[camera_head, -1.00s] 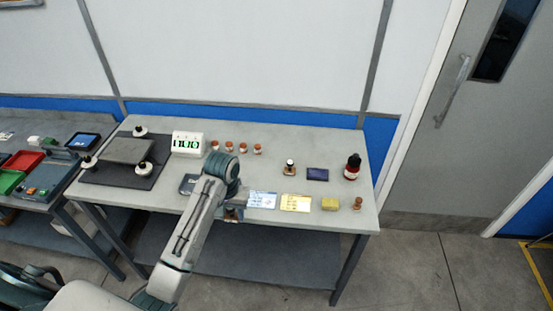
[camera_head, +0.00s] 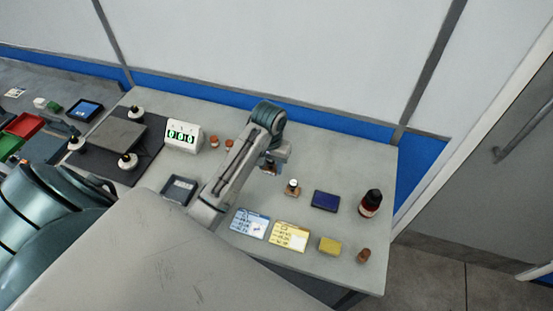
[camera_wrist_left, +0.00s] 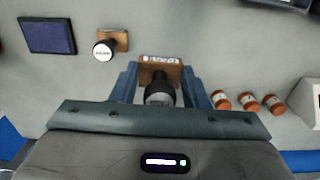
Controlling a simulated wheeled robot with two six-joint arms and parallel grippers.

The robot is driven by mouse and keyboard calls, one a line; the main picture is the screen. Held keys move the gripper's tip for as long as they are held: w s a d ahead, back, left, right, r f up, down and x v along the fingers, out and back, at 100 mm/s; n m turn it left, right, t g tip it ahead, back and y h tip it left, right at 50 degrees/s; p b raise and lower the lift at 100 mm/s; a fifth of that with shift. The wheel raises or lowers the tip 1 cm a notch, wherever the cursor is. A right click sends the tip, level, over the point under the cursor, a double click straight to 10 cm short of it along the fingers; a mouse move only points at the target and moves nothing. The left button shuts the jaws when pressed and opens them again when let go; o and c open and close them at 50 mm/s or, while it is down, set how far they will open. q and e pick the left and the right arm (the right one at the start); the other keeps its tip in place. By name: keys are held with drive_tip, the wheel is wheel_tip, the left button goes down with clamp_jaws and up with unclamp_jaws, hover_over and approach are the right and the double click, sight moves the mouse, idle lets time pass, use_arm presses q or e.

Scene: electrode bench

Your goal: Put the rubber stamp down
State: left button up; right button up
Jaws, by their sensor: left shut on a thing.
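My left gripper (camera_head: 270,166) is shut on a rubber stamp (camera_head: 271,169) over the back middle of the bench. In the left wrist view the stamp (camera_wrist_left: 160,90) sits between the two fingers, with a dark handle and a wooden base carrying a printed label. I cannot tell whether its base touches the bench. A second stamp (camera_head: 292,187) with a wooden base and white-topped knob stands just to the right; it also shows in the left wrist view (camera_wrist_left: 105,47). My right gripper is not in view.
A dark blue ink pad (camera_head: 325,201) and a dark bottle (camera_head: 370,203) lie further right. Small orange-topped jars (camera_wrist_left: 247,103) stand beside the gripper. Blue and yellow cards (camera_head: 290,236), a yellow block (camera_head: 329,246) and a small brown piece (camera_head: 363,255) line the front.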

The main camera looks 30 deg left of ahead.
sight(271, 186)
use_arm(q)
drive_tip(key=f, duration=0.1)
drive_tip(key=f+p, duration=0.1)
drive_tip(key=f, duration=0.1)
drive_tip(key=shift+s, duration=0.25)
drive_tip(key=f+p, duration=0.2)
drive_tip(key=f, duration=0.3)
drive_tip(key=shift+w, duration=0.2)
drive_tip(key=shift+f, duration=0.25)
drive_tip(key=o, duration=0.8)
drive_tip(key=shift+f, duration=0.1)
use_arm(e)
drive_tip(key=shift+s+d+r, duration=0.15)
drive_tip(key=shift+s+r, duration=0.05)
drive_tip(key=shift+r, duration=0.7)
